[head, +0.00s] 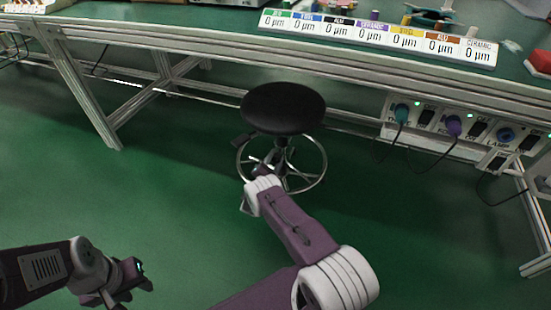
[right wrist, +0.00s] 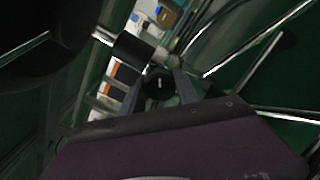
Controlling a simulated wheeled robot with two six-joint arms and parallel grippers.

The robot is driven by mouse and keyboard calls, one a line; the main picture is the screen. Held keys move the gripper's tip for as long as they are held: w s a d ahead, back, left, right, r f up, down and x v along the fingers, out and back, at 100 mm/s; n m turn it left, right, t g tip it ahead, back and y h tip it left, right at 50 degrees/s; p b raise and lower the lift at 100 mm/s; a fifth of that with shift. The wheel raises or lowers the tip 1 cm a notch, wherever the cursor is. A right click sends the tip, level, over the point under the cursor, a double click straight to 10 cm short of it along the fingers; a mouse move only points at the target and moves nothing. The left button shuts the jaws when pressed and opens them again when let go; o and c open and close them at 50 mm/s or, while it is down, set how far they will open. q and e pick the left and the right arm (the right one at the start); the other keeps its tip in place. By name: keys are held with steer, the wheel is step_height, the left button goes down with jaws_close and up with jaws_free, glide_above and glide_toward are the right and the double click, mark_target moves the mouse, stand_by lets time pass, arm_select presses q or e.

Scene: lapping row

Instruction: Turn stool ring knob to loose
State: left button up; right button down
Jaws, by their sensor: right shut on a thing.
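The stool has a round black seat (head: 283,108) and a chrome foot ring (head: 318,176) around its post, in front of the bench. My right arm reaches to the near side of the ring, below the seat. In the right wrist view, a round black knob (right wrist: 158,84) with a short pale mark, roughly upright in that picture, sits between the fingers of my right gripper (right wrist: 159,78). That gripper is shut on the knob. In the head view, the knob is hidden by my arm. My left gripper (head: 124,284) is low at the left, away from the stool; its finger gap is unclear.
The green-topped workbench (head: 190,27) runs across the back, with a row of labelled signs (head: 375,34) on it. A socket panel (head: 450,128) with plugs and cables hangs under the bench to the right. The green floor (head: 150,190) left of the stool is clear.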

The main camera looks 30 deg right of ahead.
steer(key=m+p, duration=0.1)
steer(key=m, duration=0.4)
steer(key=shift+r+m, duration=0.15)
steer(key=shift+m, duration=0.15)
steer(key=m+p, duration=0.2)
steer(key=m, duration=0.4)
steer(key=shift+r, duration=0.1)
steer(key=m+p, duration=0.1)
steer(key=m, duration=0.5)
steer(key=shift+m+p, duration=0.3)
steer(key=shift+p, duration=0.1)
steer(key=m+p, duration=0.1)
steer(key=m, duration=0.4)
steer(key=shift+m, duration=0.6)
steer(key=c, duration=0.9)
jaws_free()
